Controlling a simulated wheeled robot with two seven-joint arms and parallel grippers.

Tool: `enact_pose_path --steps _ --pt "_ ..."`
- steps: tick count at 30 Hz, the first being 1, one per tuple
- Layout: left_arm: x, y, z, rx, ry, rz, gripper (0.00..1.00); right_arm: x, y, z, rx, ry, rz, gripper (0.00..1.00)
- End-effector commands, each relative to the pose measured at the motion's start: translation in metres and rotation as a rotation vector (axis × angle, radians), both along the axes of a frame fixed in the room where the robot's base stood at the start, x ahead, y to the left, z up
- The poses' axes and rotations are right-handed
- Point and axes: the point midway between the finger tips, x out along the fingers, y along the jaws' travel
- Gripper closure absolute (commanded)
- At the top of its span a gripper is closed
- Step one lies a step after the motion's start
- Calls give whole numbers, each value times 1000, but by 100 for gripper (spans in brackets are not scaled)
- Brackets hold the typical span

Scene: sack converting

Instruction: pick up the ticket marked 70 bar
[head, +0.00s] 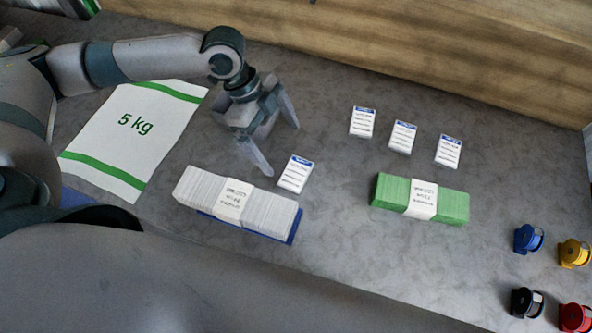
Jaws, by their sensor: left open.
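Several small white tickets with blue headers lie on the grey table; their print is too small to read, so I cannot tell which is marked 70 bar. One ticket (296,174) lies alone beside the white bundle. Three more lie in a slanting row farther right: a left one (362,122), a middle one (402,137) and a right one (448,152). My left gripper (279,150) is open and empty, fingers pointing down, just above and left of the lone ticket. My right gripper is not in view.
A banded white bundle (270,210) sits on a blue base, and a banded green bundle (452,206) lies to the right. A 5 kg sack (150,110) lies at left. Several coloured reels, including a blue one (528,238), stand at lower right. A wooden board (420,45) closes the back.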

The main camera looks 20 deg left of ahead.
Motion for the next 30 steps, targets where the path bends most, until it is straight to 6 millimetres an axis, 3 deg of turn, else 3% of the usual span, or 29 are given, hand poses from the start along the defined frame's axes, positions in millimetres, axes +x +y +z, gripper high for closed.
enact_pose_path --steps 9,23,30 --pt "-2 -15 -37 0 1 1 3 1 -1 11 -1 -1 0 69" --pt "-3 -17 -41 0 1 0 3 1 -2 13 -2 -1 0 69" --pt "-10 -27 -60 0 3 0 3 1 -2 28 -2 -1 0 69"
